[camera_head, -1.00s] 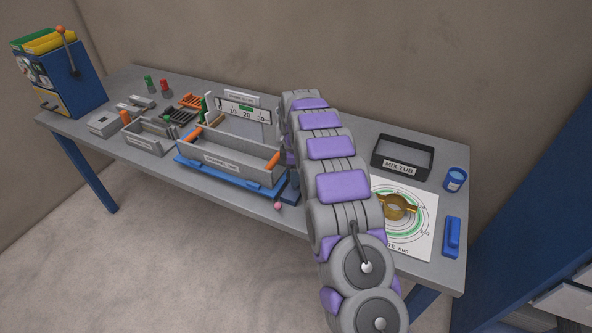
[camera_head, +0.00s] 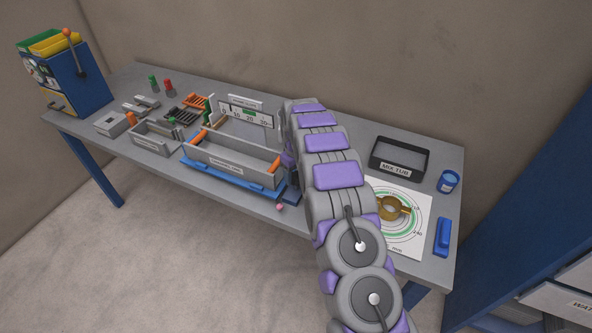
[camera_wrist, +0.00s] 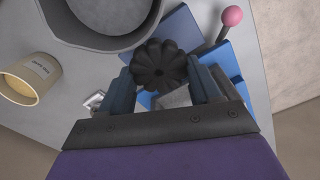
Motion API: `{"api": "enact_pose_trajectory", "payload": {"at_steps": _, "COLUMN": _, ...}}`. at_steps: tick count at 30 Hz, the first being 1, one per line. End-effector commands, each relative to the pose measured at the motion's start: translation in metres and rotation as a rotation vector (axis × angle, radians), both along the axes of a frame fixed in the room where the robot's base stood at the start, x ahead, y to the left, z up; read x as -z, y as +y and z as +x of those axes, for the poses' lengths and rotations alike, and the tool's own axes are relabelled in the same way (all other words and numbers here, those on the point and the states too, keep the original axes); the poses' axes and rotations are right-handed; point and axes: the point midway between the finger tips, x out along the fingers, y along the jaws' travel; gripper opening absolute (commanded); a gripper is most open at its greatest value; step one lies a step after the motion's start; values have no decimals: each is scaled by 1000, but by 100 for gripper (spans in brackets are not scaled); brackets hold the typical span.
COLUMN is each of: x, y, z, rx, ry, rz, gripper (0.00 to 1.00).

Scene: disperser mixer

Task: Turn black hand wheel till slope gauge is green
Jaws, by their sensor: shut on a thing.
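The black hand wheel (camera_wrist: 160,62) is a lobed knob, seen in the wrist view between the two fingers of my gripper (camera_wrist: 165,82), which is shut on it. In the head view my arm hides both the wheel and the gripper. The slope gauge (camera_head: 236,114) is a white scale plate behind the grey trough, with a green band near the 20 mark. I cannot make out a pointer on it. The grey trough (camera_head: 222,165) sits on a blue base (camera_head: 228,182) just left of my arm.
A pink ball knob (camera_head: 280,207) sticks out at the bench's front edge; it also shows in the wrist view (camera_wrist: 232,16). Right of my arm are a black mix tub (camera_head: 400,168), a blue can (camera_head: 449,181), a brass ring (camera_head: 392,210) on a white chart and a blue block (camera_head: 443,237).

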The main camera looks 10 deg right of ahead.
Motion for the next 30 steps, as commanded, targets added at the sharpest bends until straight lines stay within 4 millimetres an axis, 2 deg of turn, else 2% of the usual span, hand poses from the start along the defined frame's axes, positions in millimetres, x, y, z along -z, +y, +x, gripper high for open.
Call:
{"api": "enact_pose_trajectory", "payload": {"at_steps": 15, "x": -4, "y": -2, "z": 4, "rx": 416, "ry": -8, "rz": 3, "gripper": 32}}
{"api": "enact_pose_trajectory", "payload": {"at_steps": 30, "x": -4, "y": -4, "z": 4, "rx": 557, "ry": -10, "rz": 4, "gripper": 32}}
